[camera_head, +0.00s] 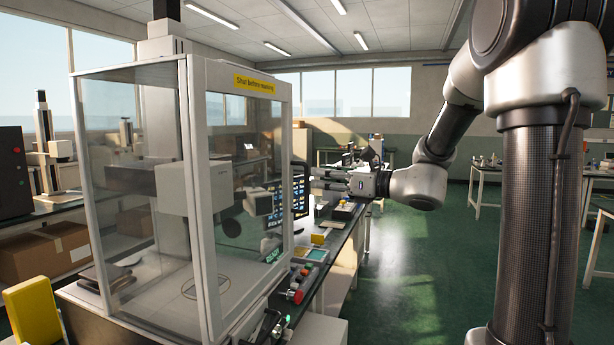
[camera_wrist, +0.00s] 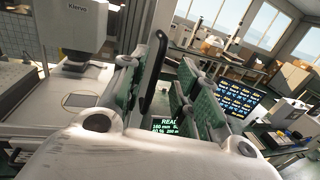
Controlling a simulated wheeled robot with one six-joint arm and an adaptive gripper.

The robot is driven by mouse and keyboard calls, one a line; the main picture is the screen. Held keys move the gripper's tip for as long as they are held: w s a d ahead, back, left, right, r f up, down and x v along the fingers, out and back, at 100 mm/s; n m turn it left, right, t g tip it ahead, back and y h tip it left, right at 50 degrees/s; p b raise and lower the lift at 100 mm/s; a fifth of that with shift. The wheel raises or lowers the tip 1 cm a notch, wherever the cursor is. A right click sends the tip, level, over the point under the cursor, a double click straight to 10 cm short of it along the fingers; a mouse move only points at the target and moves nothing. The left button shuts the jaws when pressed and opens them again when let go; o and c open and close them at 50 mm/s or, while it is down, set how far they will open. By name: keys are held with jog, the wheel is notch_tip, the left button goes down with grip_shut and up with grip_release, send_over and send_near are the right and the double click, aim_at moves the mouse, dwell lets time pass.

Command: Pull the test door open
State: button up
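The test door (camera_head: 240,190) is a clear panel in a pale frame on the glass enclosure, with a yellow label (camera_head: 254,84) at its top. It looks shut in the head view. Its black upright handle (camera_head: 300,190) is at the panel's right edge. My gripper (camera_head: 318,180) points left at the handle from the right side. In the wrist view, the handle (camera_wrist: 154,75) stands between the green-padded fingers of my gripper (camera_wrist: 160,95), which are apart. I cannot tell whether either finger touches the handle.
A bench (camera_head: 345,245) with buttons and small items runs below and behind the handle. A screen (camera_head: 292,195) stands behind it. The green floor (camera_head: 420,270) to the right is clear.

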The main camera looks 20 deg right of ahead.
jog(key=x, duration=0.5)
jog(key=shift+w+a, duration=0.25)
grip_shut()
